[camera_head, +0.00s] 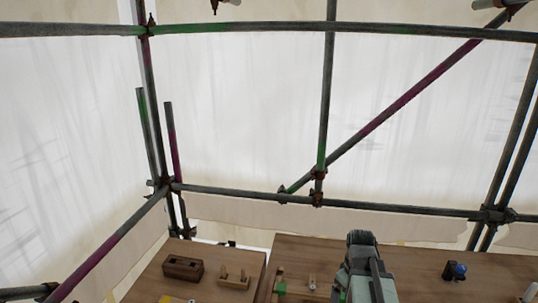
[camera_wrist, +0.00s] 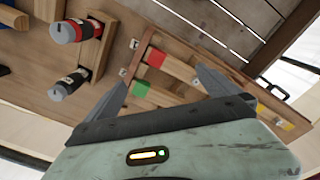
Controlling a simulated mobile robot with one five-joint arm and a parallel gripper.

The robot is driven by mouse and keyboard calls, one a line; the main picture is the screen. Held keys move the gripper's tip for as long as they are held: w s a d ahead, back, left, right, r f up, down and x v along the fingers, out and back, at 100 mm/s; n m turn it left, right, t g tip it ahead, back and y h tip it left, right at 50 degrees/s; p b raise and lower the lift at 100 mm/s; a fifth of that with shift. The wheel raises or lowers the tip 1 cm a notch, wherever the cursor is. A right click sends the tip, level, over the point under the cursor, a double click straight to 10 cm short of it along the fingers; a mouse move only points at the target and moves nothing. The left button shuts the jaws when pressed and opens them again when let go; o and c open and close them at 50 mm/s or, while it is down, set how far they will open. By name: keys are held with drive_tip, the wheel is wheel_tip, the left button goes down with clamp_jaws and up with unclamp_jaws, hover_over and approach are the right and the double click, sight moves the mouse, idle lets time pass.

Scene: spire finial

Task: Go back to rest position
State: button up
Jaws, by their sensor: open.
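My gripper (camera_wrist: 160,95) is open in the wrist view, its two dark fingers spread apart with nothing between them that it holds. Beyond the fingers, a wooden rack with a red block (camera_wrist: 155,57) and a green block (camera_wrist: 141,88) shows on the wooden surface. In the head view my arm rises at the lower middle right, and the fingertips cannot be made out there. A green piece (camera_head: 280,288) lies on the table left of my arm.
The wooden table (camera_head: 420,262) holds a dark wooden box (camera_head: 183,268), a pegged wooden block (camera_head: 234,279) and a dark and blue item (camera_head: 455,270). Two dark cylinders, one red-banded (camera_wrist: 75,31), show in the wrist view. Scaffold poles (camera_head: 335,204) and white sheeting stand behind.

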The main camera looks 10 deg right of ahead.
drive_tip(key=w+a+m, duration=0.1)
drive_tip(key=a+m, duration=0.3)
drive_tip(key=a, duration=1.4)
wheel_tip(320, 180, down, 10)
drive_tip(key=s+b, duration=0.2)
drive_tip(key=b, duration=0.8)
drive_tip(key=shift+d+m+g, duration=0.15)
drive_tip(key=shift+m+g, duration=0.15)
drive_tip(key=shift+f, duration=0.1)
